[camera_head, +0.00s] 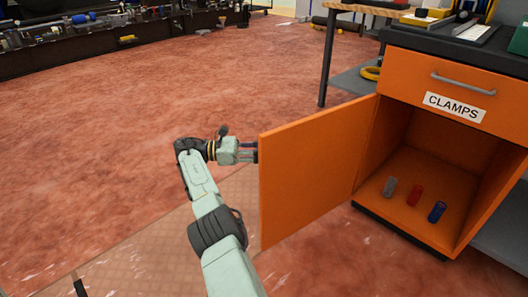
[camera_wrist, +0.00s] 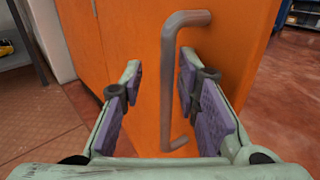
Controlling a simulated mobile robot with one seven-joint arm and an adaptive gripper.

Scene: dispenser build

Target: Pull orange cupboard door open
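The orange cupboard door (camera_head: 312,165) stands swung wide open to the left of the cupboard (camera_head: 462,158) in the head view. In the wrist view, the door (camera_wrist: 240,35) fills the middle and carries a grey bar handle (camera_wrist: 168,90). My gripper (camera_wrist: 160,66) is open, with its purple-padded fingers on either side of the handle. The handle sits nearer the right finger, with a clear gap to the left one; I cannot tell whether the right one touches. In the head view, my gripper (camera_head: 252,152) is at the door's outer face, and the door hides its fingertips and the handle.
Grey, red (camera_head: 415,195) and blue (camera_head: 437,212) cylinders stand inside the open cupboard. Above is a shut drawer (camera_head: 450,90) labelled CLAMPS. A wooden-topped table (camera_head: 365,10) stands behind. The red floor (camera_head: 130,110) to the left is clear, up to a cluttered dark bench (camera_head: 75,45).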

